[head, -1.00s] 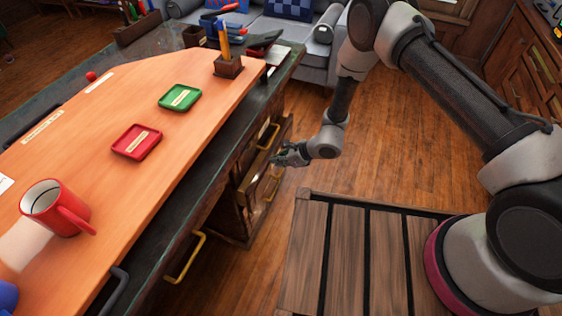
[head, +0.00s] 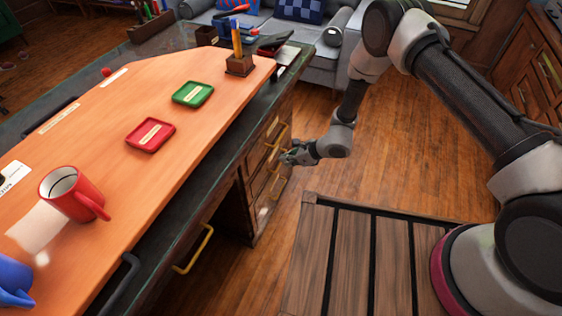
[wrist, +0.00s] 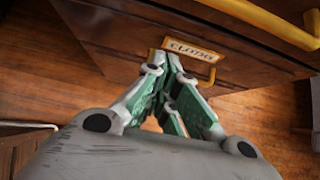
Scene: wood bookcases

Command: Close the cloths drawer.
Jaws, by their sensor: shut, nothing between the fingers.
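The cloths drawer (wrist: 235,45) shows in the wrist view as a dark wood front with a "CLOTHS" label (wrist: 190,55) and a yellow bar handle (wrist: 270,20). In the head view the drawer stack (head: 262,180) is under the right end of the desk, and its fronts look about flush, with no clear gap. My gripper (head: 287,158) is at the stack's front, partly covering it. In the wrist view my gripper (wrist: 167,60) is shut and empty, its fingertips against or very close to the drawer front beside the label. Contact itself is hard to tell.
The desk (head: 110,150) holds a red mug (head: 72,192), a red tray (head: 150,134), a green tray (head: 193,94) and a pencil holder (head: 240,65). Another yellow handle (head: 195,250) sticks out nearer me. Open wood floor (head: 410,150) lies right of the stack.

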